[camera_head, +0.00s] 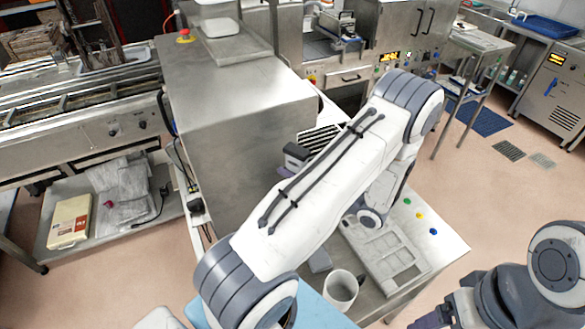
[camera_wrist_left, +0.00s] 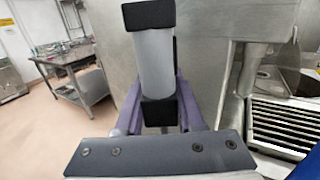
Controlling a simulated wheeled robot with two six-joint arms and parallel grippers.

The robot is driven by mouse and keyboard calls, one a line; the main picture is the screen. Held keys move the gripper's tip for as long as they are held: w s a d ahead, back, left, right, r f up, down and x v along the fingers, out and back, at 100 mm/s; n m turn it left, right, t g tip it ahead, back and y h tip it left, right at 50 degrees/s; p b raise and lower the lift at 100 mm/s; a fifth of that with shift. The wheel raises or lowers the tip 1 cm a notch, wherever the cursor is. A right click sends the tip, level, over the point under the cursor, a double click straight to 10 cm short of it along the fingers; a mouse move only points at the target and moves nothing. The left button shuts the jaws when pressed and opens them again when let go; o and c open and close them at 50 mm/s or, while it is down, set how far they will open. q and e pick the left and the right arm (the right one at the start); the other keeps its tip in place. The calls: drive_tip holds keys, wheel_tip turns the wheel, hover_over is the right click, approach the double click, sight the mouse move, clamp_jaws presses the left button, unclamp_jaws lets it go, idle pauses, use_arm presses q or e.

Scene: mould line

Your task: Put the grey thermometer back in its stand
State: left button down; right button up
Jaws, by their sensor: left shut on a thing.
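The grey thermometer (camera_wrist_left: 154,62) has a pale grey body with a black cap at its top end and a black block below. It stands roughly upright in the left wrist view. My left gripper (camera_wrist_left: 160,112), with purple fingers, is shut on it. In the head view, the thermometer's dark end (camera_head: 297,153) shows just behind my left arm, near the big steel housing, with a bit of the left gripper (camera_head: 286,172) below. I cannot make out the stand for certain in either view. My right gripper (camera_head: 438,314) is only partly in view at the bottom; its opening does not show.
A steel housing (camera_head: 230,120) stands close to the left gripper, with a slotted grille (camera_wrist_left: 280,125) nearby. A white mug (camera_head: 341,288) and a grey compartment tray (camera_head: 388,262) are on the bench under my left arm. A small grey block (camera_head: 320,261) lies beside the mug.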

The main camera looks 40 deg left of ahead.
use_arm(q)
drive_tip(key=shift+f+b, duration=4.2)
drive_tip(key=shift+f, duration=1.3)
drive_tip(key=shift+c, duration=2.2)
unclamp_jaws()
drive_tip(key=shift+f, duration=0.1)
drive_tip(key=w+d+b, duration=0.1)
drive_tip(key=d+b, duration=0.3)
drive_tip(key=d, duration=0.6)
drive_tip(key=shift+w+d+f, duration=0.15)
drive_tip(key=shift+w+d, duration=0.05)
drive_tip(key=shift+d, duration=0.05)
